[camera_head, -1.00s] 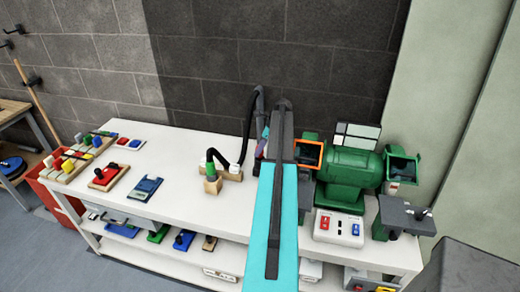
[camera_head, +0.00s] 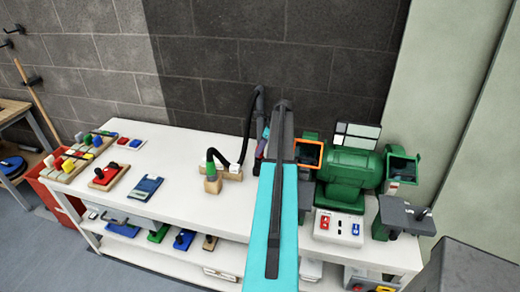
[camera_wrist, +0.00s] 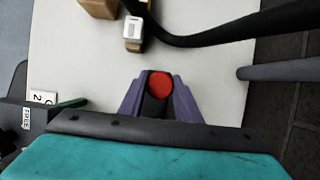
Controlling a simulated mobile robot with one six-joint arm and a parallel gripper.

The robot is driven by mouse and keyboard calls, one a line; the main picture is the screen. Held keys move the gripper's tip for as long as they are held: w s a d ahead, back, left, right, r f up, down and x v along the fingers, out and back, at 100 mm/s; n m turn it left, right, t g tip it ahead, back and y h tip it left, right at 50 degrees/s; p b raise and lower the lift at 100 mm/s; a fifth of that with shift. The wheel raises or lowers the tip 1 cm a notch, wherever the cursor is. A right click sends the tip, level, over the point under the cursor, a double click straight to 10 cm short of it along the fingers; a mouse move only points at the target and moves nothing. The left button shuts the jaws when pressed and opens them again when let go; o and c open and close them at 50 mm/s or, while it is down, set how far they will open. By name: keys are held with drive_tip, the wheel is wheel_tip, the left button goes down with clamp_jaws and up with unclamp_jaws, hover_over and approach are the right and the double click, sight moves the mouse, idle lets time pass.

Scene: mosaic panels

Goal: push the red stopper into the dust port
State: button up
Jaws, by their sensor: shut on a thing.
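My gripper (camera_wrist: 159,93) shows in the wrist view with two purple fingers closed on the sides of the red stopper (camera_wrist: 160,84). The stopper's round red face points up at the camera, over the white bench top. In the head view my teal and dark arm covers the stopper and most of the gripper; a sliver of purple finger (camera_head: 261,149) shows at its left edge. A grey pipe (camera_head: 259,106) stands at the back of the bench, and a grey tube enters from the right in the wrist view (camera_wrist: 272,72). I cannot make out the dust port's opening.
A black hose (camera_head: 246,130) runs to a wooden block (camera_head: 213,184) left of my arm. A green bench grinder (camera_head: 348,172) and a switch box (camera_head: 338,228) stand close on the right.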

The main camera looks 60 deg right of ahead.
drive_tip(key=shift+f+b, duration=0.4)
drive_tip(key=shift+f, duration=0.9)
drive_tip(key=o, duration=1.1)
drive_tip(key=shift+a, duration=0.1)
drive_tip(key=b+v, duration=0.4)
drive_tip(key=v, duration=0.9)
drive_tip(key=shift+r+b, duration=0.3)
drive_tip(key=shift+r, duration=0.05)
drive_tip(key=shift+s, duration=0.1)
idle(0.4)
